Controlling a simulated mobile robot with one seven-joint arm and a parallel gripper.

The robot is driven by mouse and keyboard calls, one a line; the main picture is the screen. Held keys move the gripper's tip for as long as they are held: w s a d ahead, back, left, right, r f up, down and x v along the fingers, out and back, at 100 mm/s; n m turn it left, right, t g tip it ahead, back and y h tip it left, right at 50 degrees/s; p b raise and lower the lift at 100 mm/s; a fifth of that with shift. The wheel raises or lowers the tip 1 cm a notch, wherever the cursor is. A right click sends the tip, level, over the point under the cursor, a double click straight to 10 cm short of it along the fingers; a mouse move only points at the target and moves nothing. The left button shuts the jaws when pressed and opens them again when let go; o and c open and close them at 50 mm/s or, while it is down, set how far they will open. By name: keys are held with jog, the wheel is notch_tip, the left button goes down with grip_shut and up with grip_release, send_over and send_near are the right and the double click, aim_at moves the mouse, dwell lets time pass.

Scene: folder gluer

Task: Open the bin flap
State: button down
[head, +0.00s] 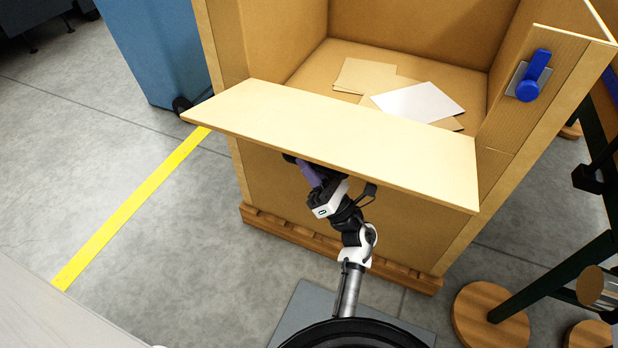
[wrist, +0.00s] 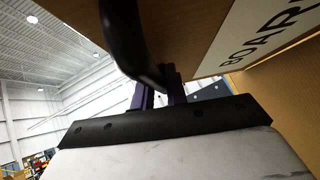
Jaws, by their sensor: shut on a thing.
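The bin flap (head: 340,142) is a pale wooden panel across the front of the large brown bin (head: 355,225). It is tilted outward, and the bin's inside shows behind it. My gripper (head: 308,172) is under the flap's outer side, partly hidden by it. In the wrist view, a black curved handle (wrist: 122,38) runs down to the purple fingers of my gripper (wrist: 160,92), which are shut on it. The flap's printed face (wrist: 262,38) shows at the upper right there. A blue latch (head: 532,78) sits on the bin's right post, its lever pointing up.
Cardboard sheets (head: 365,75) and a white sheet (head: 420,102) lie inside the bin. A blue container (head: 150,50) stands at the left. A dark green frame with round wooden feet (head: 490,316) is close at the right. Floor at the left is clear around the yellow line (head: 130,208).

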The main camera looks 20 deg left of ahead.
jog(key=shift+r, duration=0.6)
jog(key=c, duration=1.4)
grip_release()
jog(key=shift+d+f+b, duration=0.3)
jog(key=shift+d+f, duration=0.05)
jog(key=shift+f, duration=0.1)
jog(key=b+v, duration=0.5)
jog(key=v, duration=0.8)
jog(key=shift+s+r, duration=0.15)
jog(key=shift+d, duration=0.2)
